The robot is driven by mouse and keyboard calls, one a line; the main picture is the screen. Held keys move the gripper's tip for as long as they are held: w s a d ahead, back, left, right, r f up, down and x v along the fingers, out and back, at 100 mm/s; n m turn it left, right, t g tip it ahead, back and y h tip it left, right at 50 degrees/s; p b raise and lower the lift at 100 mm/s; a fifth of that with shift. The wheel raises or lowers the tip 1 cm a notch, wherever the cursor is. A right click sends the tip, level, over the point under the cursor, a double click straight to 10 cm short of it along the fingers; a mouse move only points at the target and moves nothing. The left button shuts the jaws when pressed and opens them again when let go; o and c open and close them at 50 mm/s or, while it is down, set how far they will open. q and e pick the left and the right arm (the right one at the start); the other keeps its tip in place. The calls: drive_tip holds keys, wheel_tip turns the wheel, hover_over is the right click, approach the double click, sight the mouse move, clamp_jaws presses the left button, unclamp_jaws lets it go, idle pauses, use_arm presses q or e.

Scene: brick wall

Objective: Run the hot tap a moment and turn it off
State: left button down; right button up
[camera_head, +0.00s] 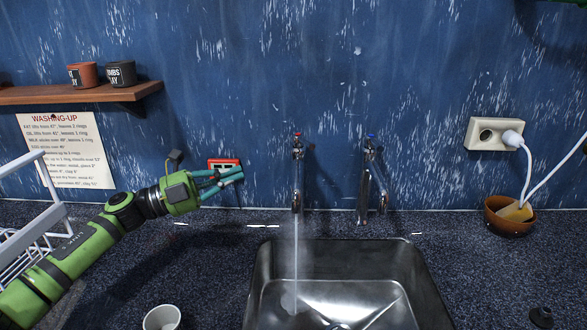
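The hot tap (297,172), with a red top (298,136), stands on the left behind the sink. A thin stream of water (296,250) runs from its spout into the steel sink (262,285). The cold tap (366,185), with a blue top, stands to its right, and no water shows from it. My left gripper (236,173) is left of the hot tap, apart from it, its teal fingers pointing right. The fingertips look close together, but their gap is unclear; I see nothing held. My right gripper is out of view.
A red-framed wall plate (224,164) is behind my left gripper. A white rack (40,225) stands at the left, a white cup (162,318) at the front. A brown bowl (510,222) sits below a socket (484,134) with cables at the right. A shelf (60,96) holds two pots.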

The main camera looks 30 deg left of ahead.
sight(301, 168)
use_arm(q)
drive_tip(key=p+x, duration=0.5)
drive_tip(key=x, duration=0.9)
drive_tip(key=shift+p, duration=0.3)
drive_tip(key=shift+w+d+r+p, duration=0.2)
drive_tip(key=shift+w+d+p, duration=0.15)
drive_tip(key=shift+d, duration=0.25)
drive_tip(key=shift+d+f, duration=0.1)
drive_tip(key=shift+f, duration=0.05)
